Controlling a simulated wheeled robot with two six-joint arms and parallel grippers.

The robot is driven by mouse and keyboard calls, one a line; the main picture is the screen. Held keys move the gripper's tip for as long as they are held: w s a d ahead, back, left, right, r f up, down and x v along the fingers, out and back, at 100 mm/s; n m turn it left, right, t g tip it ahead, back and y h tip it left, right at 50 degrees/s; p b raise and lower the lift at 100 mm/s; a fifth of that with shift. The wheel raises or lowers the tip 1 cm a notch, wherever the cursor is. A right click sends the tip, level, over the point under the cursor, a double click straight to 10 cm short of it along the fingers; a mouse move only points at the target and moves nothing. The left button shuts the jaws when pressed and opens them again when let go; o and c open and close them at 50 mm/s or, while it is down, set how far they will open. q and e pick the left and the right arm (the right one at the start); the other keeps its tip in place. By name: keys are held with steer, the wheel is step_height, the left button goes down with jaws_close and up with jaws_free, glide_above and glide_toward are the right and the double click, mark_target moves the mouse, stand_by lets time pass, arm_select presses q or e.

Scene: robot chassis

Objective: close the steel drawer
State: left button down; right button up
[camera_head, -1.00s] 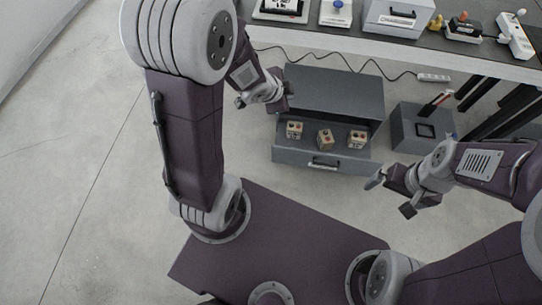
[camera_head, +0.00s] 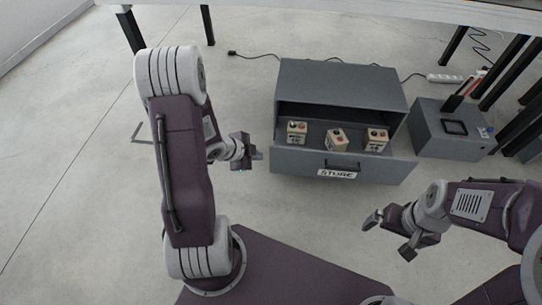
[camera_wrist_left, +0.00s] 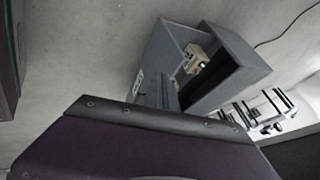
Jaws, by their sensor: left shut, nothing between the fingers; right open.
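My left gripper (camera_head: 256,154) is shut and empty, just left of the drawer's front left corner; contact cannot be told. In the left wrist view the drawer (camera_wrist_left: 160,56), the cabinet (camera_wrist_left: 236,48) and one small box (camera_wrist_left: 196,58) show beyond the gripper. My right gripper (camera_head: 387,240) is open and empty, in front of the drawer's right part, apart from it.
A power strip (camera_head: 447,78) and cables lie behind. A table (camera_head: 400,12) on dark legs spans the back.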

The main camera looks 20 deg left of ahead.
arm_select(q)
steer(key=b, duration=0.7)
glide_toward(277, 152)
step_height(277, 152, down, 4)
steer(key=s+d, duration=0.2)
steer(key=w, duration=0.2)
steer(key=w+a, duration=0.1)
steer(key=w, duration=0.1)
steer(key=shift+w+r, duration=0.15)
steer(key=shift+w, duration=0.05)
arm_select(e)
step_height(277, 152, down, 7)
